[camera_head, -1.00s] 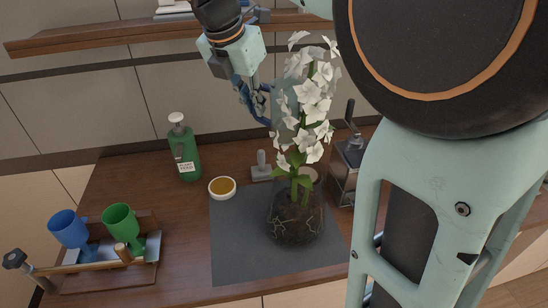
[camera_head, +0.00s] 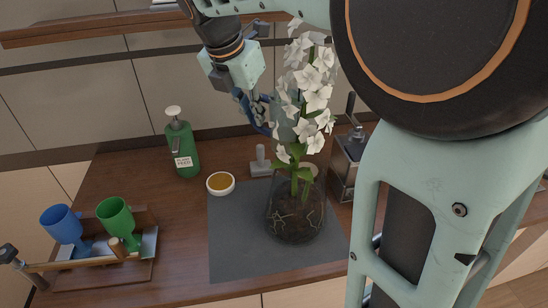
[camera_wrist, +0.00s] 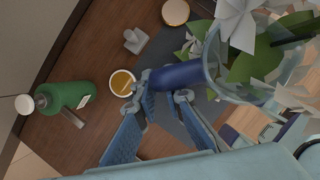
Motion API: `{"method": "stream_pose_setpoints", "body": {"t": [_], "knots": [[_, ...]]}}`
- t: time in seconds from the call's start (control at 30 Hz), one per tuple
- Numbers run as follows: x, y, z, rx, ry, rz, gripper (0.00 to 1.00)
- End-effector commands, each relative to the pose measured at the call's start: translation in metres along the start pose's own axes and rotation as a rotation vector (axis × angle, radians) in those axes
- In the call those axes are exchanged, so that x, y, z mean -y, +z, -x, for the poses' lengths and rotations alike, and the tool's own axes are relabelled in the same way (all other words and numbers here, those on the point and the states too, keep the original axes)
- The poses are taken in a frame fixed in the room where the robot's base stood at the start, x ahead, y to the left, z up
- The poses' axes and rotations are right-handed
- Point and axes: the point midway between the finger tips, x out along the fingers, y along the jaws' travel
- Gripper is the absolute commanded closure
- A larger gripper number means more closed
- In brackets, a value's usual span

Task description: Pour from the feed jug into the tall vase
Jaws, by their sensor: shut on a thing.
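The tall vase (camera_head: 296,224) is a clear rounded glass with dark soil and roots, upright on a grey mat, holding a tall white orchid (camera_head: 314,98). My gripper (camera_head: 257,108) is shut on the blue handle of the feed jug (camera_head: 286,130), which it holds raised behind and left of the flowers. In the wrist view the jaws (camera_wrist: 163,92) close around the jug's blue handle (camera_wrist: 182,76), and its clear round body (camera_wrist: 240,88) is beside the blossoms and leaves. Flowers hide much of the jug in the head view; its contents and exact tilt are unclear.
A green plant-feed bottle (camera_head: 183,150) and a white bowl of amber stuff (camera_head: 220,184) stand left of the mat (camera_head: 235,250). A rack with a blue goblet (camera_head: 62,225) and a green goblet (camera_head: 116,218) is at the left. A metal grinder-like box (camera_head: 347,160) stands right.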

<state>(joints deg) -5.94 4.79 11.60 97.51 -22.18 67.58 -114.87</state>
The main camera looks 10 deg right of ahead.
Motion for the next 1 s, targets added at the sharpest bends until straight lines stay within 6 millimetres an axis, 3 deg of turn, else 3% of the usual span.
{"method": "stream_pose_setpoints", "body": {"t": [0.77, 1.0], "knots": [[0.0000, 0.0003, -0.0001, 0.002, 0.001, 0.000, 1.00], [-0.0027, 0.0037, 0.0072, 0.003, 0.078, -0.034, 1.00]]}}
